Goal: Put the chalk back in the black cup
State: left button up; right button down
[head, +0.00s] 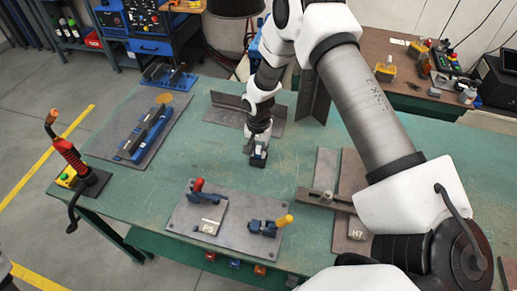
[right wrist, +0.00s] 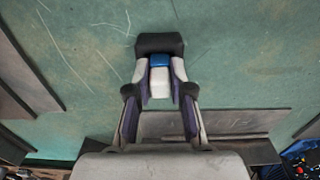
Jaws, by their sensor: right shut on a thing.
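My right gripper (head: 259,147) points down over the middle of the green table. In the right wrist view it (right wrist: 160,76) is shut on the chalk (right wrist: 160,86), a white block-like piece with a blue part (right wrist: 158,61) at its far end. A dark, squarish thing that looks like the black cup (right wrist: 160,42) is right at the blue end. It also shows just below the fingertips in the head view (head: 258,160). I cannot tell whether the chalk is inside it, touching it or just above it. My left gripper is not in view.
Steel angle pieces (head: 237,101) lie just behind the gripper. A plate with clamps (head: 222,222) is in front. A plate with a blue fixture (head: 147,133) is at left, and flat steel pieces (head: 350,172) are at right. Bare table (head: 200,158) lies left of the gripper.

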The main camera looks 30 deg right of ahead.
jog(key=c, duration=1)
grip_release()
jog(key=shift+o, duration=0.2)
notch_tip(320, 180, up, 12)
